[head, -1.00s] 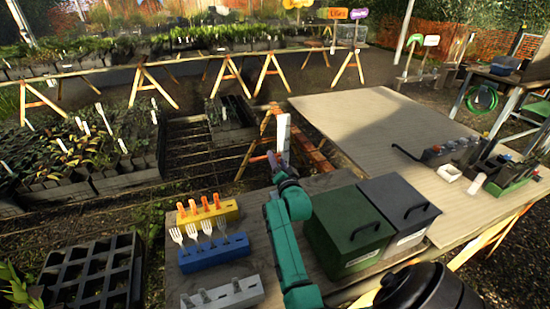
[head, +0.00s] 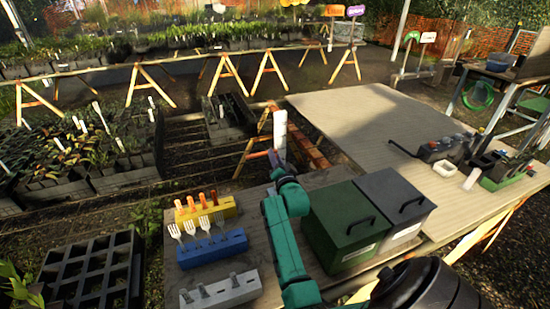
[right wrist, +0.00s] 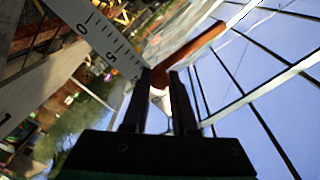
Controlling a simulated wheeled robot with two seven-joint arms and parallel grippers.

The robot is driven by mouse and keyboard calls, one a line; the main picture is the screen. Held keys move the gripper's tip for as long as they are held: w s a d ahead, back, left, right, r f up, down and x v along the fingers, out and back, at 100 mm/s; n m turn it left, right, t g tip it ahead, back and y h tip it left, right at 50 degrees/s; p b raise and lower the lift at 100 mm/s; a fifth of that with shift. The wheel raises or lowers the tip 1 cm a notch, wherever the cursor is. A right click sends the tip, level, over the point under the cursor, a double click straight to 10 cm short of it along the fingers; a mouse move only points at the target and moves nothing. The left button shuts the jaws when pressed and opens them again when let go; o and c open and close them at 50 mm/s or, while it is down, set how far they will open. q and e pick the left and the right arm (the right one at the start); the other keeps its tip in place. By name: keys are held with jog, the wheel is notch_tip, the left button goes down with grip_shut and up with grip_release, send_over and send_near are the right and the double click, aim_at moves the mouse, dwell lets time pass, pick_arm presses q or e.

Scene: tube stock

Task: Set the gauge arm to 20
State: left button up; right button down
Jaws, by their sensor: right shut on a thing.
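The gauge is a white upright post (head: 280,130) beyond the far edge of the near bench. In the right wrist view its white scale (right wrist: 92,32) shows 0, 5 and part of a further number close to my fingers. The gauge arm (right wrist: 195,52) is a reddish-brown rod whose near end lies between my fingertips. My right gripper (right wrist: 158,82) is shut on it; in the head view the gripper (head: 275,160) is at the foot of the visible post. The exact reading is hidden by the fingers. My left gripper is out of view.
A green box (head: 344,228) and a grey box (head: 396,205) stand right of my right arm. Yellow (head: 206,211), blue (head: 212,250) and grey (head: 220,292) holder blocks stand to its left. The large table (head: 370,130) is mostly clear.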

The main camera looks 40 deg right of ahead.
jog(key=shift+w, duration=0.1)
dwell(0.6)
notch_tip(320, 180, up, 11)
jog(key=p, duration=0.9)
jog(key=shift+f, duration=0.4)
jog(key=c, duration=0.7)
grip_release()
jog(key=shift+a, duration=0.1)
jog(key=shift+w+f, duration=0.2)
jog(key=shift+w, duration=0.1)
jog(key=shift+s, duration=0.1)
